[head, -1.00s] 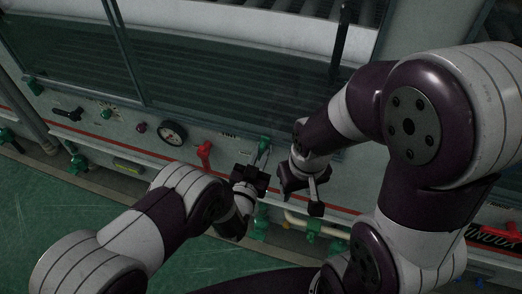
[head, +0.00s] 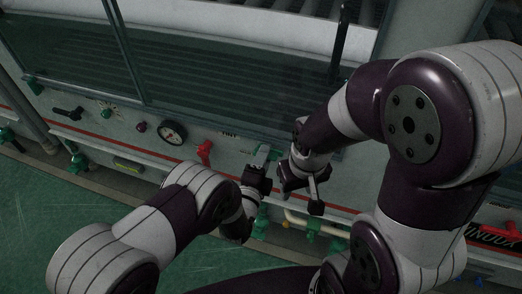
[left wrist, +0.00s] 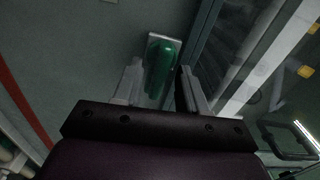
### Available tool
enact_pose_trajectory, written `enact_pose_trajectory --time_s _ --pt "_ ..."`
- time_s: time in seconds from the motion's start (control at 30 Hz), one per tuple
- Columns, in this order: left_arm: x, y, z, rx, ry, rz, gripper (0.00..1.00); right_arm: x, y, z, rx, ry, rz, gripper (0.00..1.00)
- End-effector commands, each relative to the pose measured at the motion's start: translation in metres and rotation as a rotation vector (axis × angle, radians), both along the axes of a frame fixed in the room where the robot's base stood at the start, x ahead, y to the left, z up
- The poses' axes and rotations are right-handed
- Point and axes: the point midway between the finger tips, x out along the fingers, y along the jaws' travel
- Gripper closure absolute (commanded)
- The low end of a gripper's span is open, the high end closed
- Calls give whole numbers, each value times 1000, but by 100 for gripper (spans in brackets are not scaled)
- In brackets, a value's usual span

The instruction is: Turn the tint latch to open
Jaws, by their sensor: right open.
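The tint latch is a green handle on a light plate (head: 264,149), to the right of the "TINT" lettering on the grey machine front. In the left wrist view the green latch handle (left wrist: 160,66) shows between my fingers. My left gripper (head: 262,164) is at the latch and partly hides it in the head view. In the left wrist view my left gripper (left wrist: 160,80) has its fingers apart, one on each side of the handle; contact is unclear. My right gripper (head: 316,192) is open and empty, to the right of the latch.
A red handle (head: 205,151) and a round gauge (head: 172,133) sit left of the latch. A dark lever (head: 68,112) is farther left. Pale pipes with green fittings (head: 313,228) run below. A glazed window (head: 230,80) lies above; green floor (head: 60,205) is open.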

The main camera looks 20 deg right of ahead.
Motion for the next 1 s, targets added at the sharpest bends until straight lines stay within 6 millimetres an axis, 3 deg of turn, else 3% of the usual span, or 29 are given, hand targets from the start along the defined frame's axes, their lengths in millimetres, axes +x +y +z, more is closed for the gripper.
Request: enact_pose_trajectory --time_s 0.13,0.6,1.0 --pt "-5 4 2 1 3 0 58 0 0 5 0 0 0 50" --pt "-55 37 1 -1 3 -1 58 0 0 28 0 0 0 50" --pt "-58 39 0 -2 1 0 58 0 0 28 0 0 0 50"
